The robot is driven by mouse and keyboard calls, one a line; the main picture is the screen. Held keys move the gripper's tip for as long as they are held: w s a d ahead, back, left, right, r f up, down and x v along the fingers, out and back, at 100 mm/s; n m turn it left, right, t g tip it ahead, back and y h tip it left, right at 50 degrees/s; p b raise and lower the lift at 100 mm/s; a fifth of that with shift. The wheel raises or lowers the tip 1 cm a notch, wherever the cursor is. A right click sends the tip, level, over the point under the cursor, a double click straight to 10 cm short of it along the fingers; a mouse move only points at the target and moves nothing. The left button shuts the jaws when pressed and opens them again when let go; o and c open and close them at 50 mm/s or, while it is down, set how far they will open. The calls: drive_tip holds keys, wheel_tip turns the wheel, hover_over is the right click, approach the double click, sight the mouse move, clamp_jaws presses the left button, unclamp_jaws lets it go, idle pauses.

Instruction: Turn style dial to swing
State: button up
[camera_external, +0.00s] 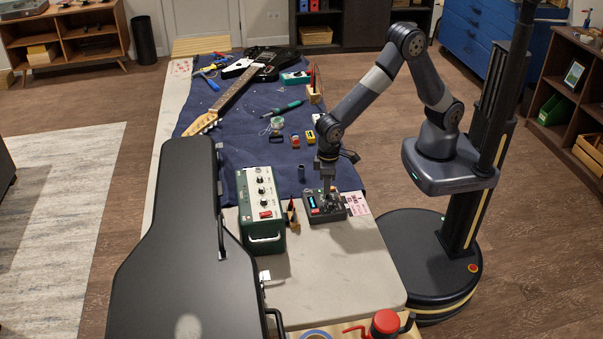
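A small dark box (314,214) with a lit red display and a cyan light sits on the pale tabletop at the front edge of the blue cloth. Knobs show on its top, but they are too small to tell which one is the style dial or where it points. My gripper (328,190) points straight down over the right part of this box, at or just above its knobs. The fingers are small and partly merge with the box, so whether they touch a dial or are open cannot be told.
A green amplifier-like box (260,206) with knobs stands left of the dark box. A small holder (292,215) stands between them. A black guitar case (175,260) lies at the left. A guitar (240,92) and tools lie on the blue cloth (235,135).

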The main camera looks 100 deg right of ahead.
drive_tip(key=shift+f, duration=1.45)
drive_tip(key=shift+c, duration=0.4)
clamp_jaws()
